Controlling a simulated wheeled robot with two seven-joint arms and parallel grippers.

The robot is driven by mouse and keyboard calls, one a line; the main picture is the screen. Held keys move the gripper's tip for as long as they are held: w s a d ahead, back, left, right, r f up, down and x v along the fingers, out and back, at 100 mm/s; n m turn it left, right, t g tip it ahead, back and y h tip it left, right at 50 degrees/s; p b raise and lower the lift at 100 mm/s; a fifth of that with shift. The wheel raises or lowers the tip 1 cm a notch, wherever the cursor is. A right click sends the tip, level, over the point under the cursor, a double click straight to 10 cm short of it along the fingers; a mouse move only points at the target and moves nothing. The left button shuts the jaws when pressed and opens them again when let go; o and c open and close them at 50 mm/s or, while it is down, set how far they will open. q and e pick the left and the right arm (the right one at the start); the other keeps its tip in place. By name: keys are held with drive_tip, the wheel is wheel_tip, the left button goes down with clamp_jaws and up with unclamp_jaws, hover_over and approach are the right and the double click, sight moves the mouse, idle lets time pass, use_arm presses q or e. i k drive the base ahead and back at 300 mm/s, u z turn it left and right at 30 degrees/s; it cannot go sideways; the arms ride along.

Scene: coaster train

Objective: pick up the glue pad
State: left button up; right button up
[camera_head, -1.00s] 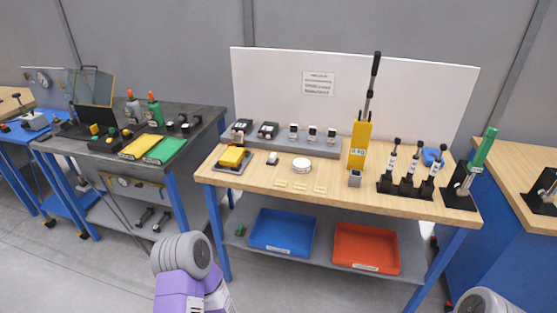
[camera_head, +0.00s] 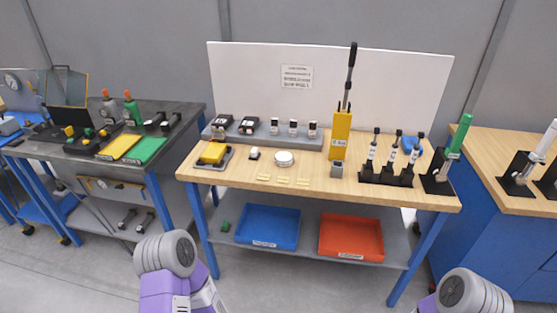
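I cannot tell for certain which item is the glue pad. On the light wood bench top (camera_head: 330,187) a yellow block (camera_head: 213,152) sits on a dark grey tray at the left end. Right of it are a small white-and-dark piece (camera_head: 254,153) and a round white disc (camera_head: 284,158). Several thin pale tags lie in front of the disc. Both my grippers are out of view; only purple-and-grey links of my arms show at the bottom edge, well short of the bench.
A yellow lever press (camera_head: 340,130) and a black stand of syringe-like tools (camera_head: 388,177) occupy the bench's right half. A blue bin (camera_head: 268,227) and an orange bin (camera_head: 351,238) sit on the lower shelf. A dark bench (camera_head: 90,150) stands left, a blue-sided one (camera_head: 480,210) right. Floor in front is clear.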

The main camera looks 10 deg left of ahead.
sight(255, 155)
drive_tip(key=u, duration=1.85)
drive_tip(key=i, duration=1.8)
drive_tip(key=z, duration=2.9)
